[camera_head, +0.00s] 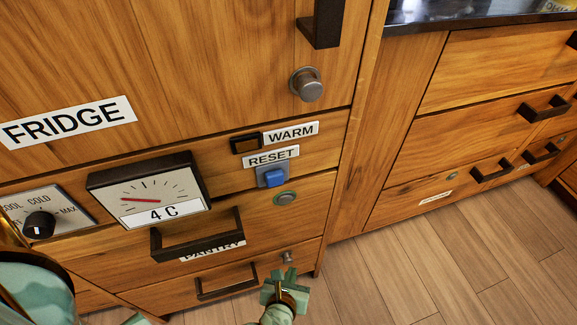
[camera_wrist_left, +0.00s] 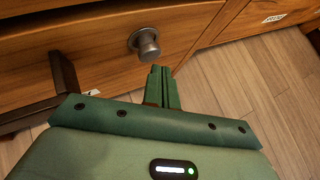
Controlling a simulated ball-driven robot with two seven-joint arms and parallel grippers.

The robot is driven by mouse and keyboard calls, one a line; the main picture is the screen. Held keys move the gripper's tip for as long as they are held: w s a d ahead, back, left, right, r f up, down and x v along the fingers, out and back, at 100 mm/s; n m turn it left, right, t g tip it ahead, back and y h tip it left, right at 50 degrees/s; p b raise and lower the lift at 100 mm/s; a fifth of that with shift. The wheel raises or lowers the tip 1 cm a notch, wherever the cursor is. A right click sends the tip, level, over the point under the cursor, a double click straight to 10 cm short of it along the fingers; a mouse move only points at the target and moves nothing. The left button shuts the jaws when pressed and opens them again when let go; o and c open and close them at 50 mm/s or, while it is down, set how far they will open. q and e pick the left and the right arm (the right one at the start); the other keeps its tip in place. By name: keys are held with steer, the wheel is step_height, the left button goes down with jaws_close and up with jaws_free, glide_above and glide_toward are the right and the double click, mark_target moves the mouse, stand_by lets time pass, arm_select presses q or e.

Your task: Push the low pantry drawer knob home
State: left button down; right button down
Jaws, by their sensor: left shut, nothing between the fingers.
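The low pantry drawer knob (camera_head: 288,257) is a small grey metal knob on the right end of the lowest drawer front. In the left wrist view the knob (camera_wrist_left: 147,44) stands out from its round collar on the wood. My left gripper (camera_head: 291,273) is green, shut and empty, just below and in front of the knob in the head view. In the left wrist view its closed fingertips (camera_wrist_left: 160,72) are just below and right of the knob, with a small gap in the picture. Whether they touch is unclear. My right gripper is not in view.
The low drawer's dark handle (camera_head: 226,284) is left of the knob. Above are a larger handle (camera_head: 198,236) partly over the PANTRY label, a round flush knob (camera_head: 285,198), a blue RESET button (camera_head: 272,176) and a fridge knob (camera_head: 307,84). Wooden floor (camera_head: 400,270) is clear at right.

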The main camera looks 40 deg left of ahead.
mark_target(287, 262)
arm_select(q)
steer(key=shift+w+a, duration=0.1)
steer(key=shift+a, duration=0.1)
steer(key=shift+w+a+p, duration=0.4)
steer(key=shift+w+a, duration=0.5)
steer(key=shift+a, duration=0.25)
stand_by(1.4)
steer(key=shift+s+d, duration=0.1)
steer(key=shift+d, duration=0.05)
steer(key=s+d, duration=0.2)
steer(key=shift+d, duration=0.35)
stand_by(0.5)
steer(key=s+d, duration=0.1)
steer(key=d, duration=0.1)
steer(key=s+d, duration=0.2)
steer(key=shift+s, duration=0.1)
stand_by(0.4)
stand_by(0.4)
